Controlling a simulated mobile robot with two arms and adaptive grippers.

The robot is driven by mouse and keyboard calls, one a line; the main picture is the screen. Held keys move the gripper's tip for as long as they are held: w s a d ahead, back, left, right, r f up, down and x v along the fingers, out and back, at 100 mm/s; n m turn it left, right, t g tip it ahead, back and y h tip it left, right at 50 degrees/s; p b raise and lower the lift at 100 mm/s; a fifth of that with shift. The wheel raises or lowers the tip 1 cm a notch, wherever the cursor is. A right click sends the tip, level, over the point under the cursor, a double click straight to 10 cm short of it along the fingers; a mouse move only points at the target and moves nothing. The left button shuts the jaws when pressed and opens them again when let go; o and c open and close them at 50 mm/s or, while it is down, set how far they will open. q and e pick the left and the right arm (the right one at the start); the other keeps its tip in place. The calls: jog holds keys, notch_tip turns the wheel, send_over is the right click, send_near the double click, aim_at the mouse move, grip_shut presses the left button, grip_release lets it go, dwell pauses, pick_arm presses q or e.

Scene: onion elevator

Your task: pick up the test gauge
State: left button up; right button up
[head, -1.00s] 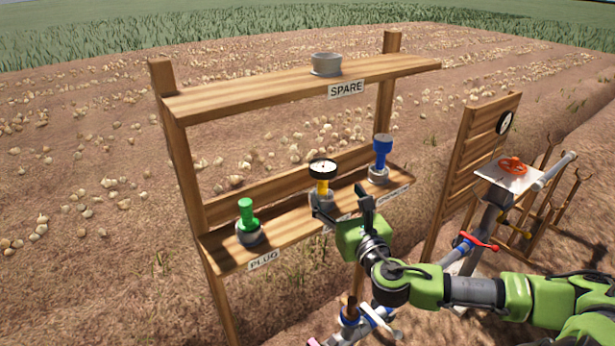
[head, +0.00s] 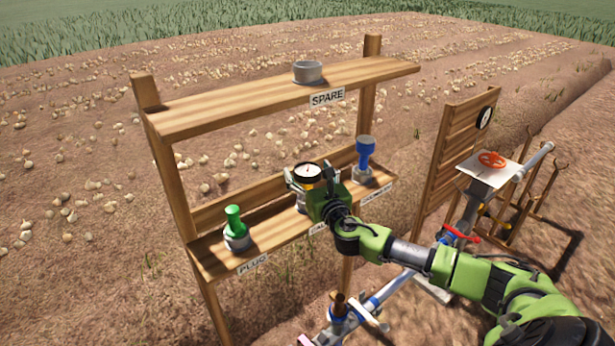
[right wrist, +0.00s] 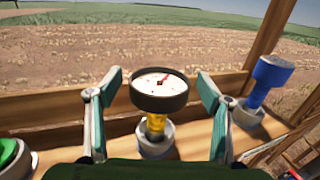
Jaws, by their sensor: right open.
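The test gauge (head: 307,172) has a round white dial with a red needle, a black rim and a yellow stem. It stands upright in a grey holder on the lower shelf. In the right wrist view the gauge (right wrist: 159,90) is between the two fingers of my right gripper (right wrist: 158,105), which is open with a gap on both sides. In the head view my right gripper (head: 308,182) is at the gauge from the front and hides most of its stem and holder. My left gripper is in neither view.
On the lower shelf (head: 275,232) a green plug (head: 234,220) stands left of the gauge and a blue piece (head: 365,155) right of it, each in a grey holder. The upper shelf (head: 230,103) bears a grey empty holder (head: 307,72). A panel (head: 458,150) and pipework stand at right.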

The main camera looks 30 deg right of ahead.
jog(key=shift+w+d+f, duration=0.1)
jog(key=shift+w, duration=0.4)
jog(key=c, duration=1.4)
